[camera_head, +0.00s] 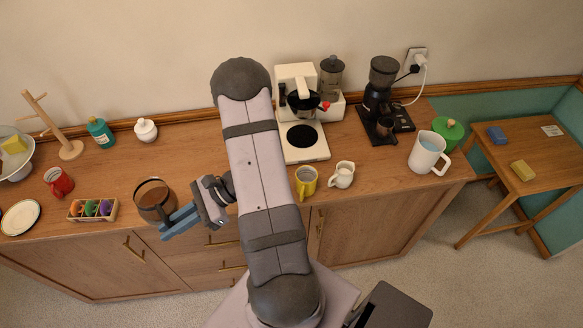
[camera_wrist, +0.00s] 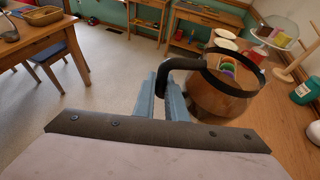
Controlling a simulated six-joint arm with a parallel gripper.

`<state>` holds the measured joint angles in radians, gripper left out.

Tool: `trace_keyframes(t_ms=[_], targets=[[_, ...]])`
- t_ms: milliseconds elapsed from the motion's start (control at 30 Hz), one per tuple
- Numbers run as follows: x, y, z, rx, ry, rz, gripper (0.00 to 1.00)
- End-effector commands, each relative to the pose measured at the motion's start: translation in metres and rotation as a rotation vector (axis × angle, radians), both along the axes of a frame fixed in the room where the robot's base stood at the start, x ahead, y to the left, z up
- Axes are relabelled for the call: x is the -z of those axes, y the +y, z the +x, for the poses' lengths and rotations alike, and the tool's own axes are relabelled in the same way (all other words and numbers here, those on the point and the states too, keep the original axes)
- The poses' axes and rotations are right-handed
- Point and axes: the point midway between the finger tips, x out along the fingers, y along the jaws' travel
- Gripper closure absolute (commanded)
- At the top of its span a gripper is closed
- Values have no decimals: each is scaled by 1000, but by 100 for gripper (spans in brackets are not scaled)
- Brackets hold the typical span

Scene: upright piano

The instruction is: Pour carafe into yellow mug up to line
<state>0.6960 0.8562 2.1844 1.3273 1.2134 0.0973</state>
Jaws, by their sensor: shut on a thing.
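The glass carafe (camera_head: 150,203) with brown coffee hangs at the left, over the front edge of the counter. My gripper (camera_head: 180,222), with blue fingers, is shut on its handle. In the wrist view the carafe (camera_wrist: 222,92) is ahead and right of the fingers, its black handle (camera_wrist: 166,72) between the blue fingertips (camera_wrist: 162,100). The carafe looks roughly upright. The yellow mug (camera_head: 306,181) stands on the counter near its front edge, to the right of my arm and well apart from the carafe. I cannot make out a line in the mug.
A white creamer (camera_head: 342,175) stands close to the right of the yellow mug. The coffee maker (camera_head: 303,110) with its hot plate is behind it. A white pitcher (camera_head: 427,152) stands farther right.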

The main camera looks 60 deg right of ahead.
Motion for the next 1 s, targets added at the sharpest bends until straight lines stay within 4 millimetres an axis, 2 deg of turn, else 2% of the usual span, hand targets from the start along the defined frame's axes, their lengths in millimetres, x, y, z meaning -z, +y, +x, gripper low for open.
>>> trace_keyframes(t_ms=[267, 567, 767, 1000], targets=[[7, 3, -16, -272, -21, 5, 100], [24, -13, -48, -673, -26, -4, 100], [37, -38, -68, -955, -26, -12, 100], [51, -81, -89, -1318, -24, -23, 100]])
